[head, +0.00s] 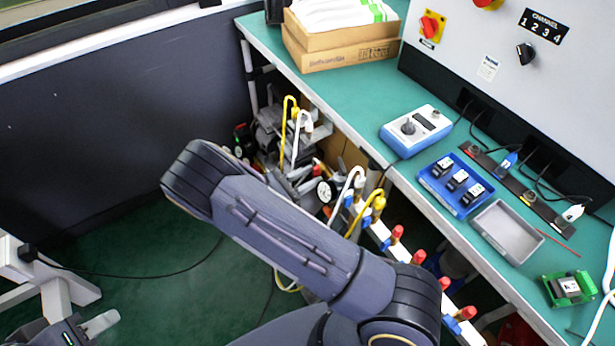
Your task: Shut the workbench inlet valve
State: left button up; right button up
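A white valve manifold (378,230) runs slantwise below the workbench's front edge. It carries several small red handles (397,233) and blue parts (386,244). White and yellow hoses rise at its far end. I cannot tell which handle is the workbench inlet valve or how it is turned. My dark arm crosses the middle of the view and hides part of the manifold. My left gripper (88,330) is at the bottom left corner, partly cut off, far from the manifold. One light grey finger shows, so its opening is unclear. My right gripper is not in view.
The green workbench (375,130) holds cardboard boxes (340,40), a blue-and-white device (416,130), a blue tray (430,187), a grey tray (507,232) and a green circuit board (569,288). A control panel (490,90) stands behind. Clutter lies under the bench. Open floor is at the left.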

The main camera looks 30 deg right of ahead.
jog(key=a, duration=0.7)
jog(key=shift+s+a, duration=0.3)
jog(key=shift+a, duration=0.1)
jog(key=s+d+r+m+g+y, duration=0.1)
jog(key=y, duration=0.1)
jog(key=s+d+r+m+g+y, duration=0.1)
jog(key=s+d+m+g+y, duration=0.1)
jog(key=s+d+r+m+g+y, duration=0.1)
jog(key=m+y, duration=0.1)
jog(key=shift+s+d+r+g, duration=0.3)
jog(key=shift+s+d+g, duration=0.05)
jog(key=shift+s+g, duration=0.05)
jog(key=s+a+r+m+t+y, duration=0.2)
jog(key=s+r+m+t+y, duration=0.7)
jog(key=s+r+m+y, duration=0.65)
notch_tip(320, 180, up, 13)
jog(key=p, duration=1.4)
jog(key=shift+s, duration=0.35)
